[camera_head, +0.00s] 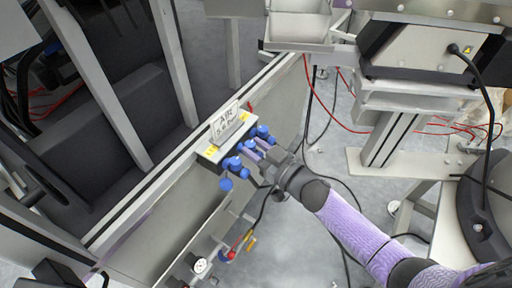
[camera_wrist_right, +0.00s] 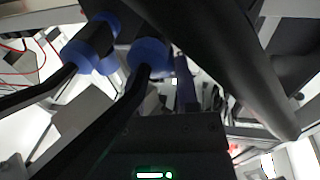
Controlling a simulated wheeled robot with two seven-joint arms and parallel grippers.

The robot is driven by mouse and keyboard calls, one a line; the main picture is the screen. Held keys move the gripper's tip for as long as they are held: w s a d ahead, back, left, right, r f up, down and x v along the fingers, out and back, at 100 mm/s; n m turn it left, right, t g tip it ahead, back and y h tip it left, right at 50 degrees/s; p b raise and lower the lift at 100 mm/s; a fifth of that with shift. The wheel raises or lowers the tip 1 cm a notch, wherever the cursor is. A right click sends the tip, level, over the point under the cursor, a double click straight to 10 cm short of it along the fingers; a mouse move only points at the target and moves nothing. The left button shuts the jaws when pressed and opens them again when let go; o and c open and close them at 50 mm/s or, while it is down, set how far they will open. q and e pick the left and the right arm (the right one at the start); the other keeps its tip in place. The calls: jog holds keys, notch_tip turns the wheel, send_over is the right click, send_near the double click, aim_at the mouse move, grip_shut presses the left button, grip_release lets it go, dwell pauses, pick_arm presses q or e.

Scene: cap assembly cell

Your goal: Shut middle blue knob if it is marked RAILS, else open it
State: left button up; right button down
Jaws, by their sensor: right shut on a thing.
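A row of blue knobs sits on a pale manifold block on the side rail. The middle blue knob (camera_head: 247,146) is between one nearer the back (camera_head: 264,132) and one nearer the front (camera_head: 231,163). My right gripper (camera_head: 257,154) reaches in from the right and is shut on the middle knob, partly hiding it. A white sign (camera_head: 226,120) behind the knobs reads AIR, with a smaller line that looks like a pressure in bar. I cannot read RAILS anywhere. In the right wrist view, blue round parts (camera_wrist_right: 148,54) show close up. My left gripper is not in view.
Small yellow labels (camera_head: 211,151) sit on the block. Another blue part (camera_head: 226,184) hangs below it. A gauge (camera_head: 199,265) and red and yellow fittings are lower down. A grey machine (camera_head: 425,50) stands at the upper right. Cables cross the floor.

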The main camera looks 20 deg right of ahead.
jog(key=n+y, duration=0.1)
jog(key=n+g+y, duration=0.1)
jog(key=shift+w+d+f+g+y+b, duration=0.1)
jog(key=shift+w+d+g+y+b, duration=0.1)
jog(key=shift+g+y+b, duration=0.1)
jog(key=shift+d+f+n+g+y+b, duration=0.1)
jog(key=shift+n+g+y+b, duration=0.45)
jog(key=shift+n+g+y, duration=0.25)
jog(key=n+g+y+b, duration=0.2)
jog(key=g, duration=0.1)
jog(key=shift+w+d+y+b, duration=0.1)
jog(key=shift+w+y+b, duration=0.05)
jog(key=shift+y+b, duration=0.2)
jog(key=shift+w+n+g+y+b, duration=0.1)
jog(key=shift+n+g+y+b, duration=0.45)
jog(key=shift+n+g+b, duration=0.35)
jog(key=shift+c, duration=1.8)
grip_release()
jog(key=shift+r, duration=0.2)
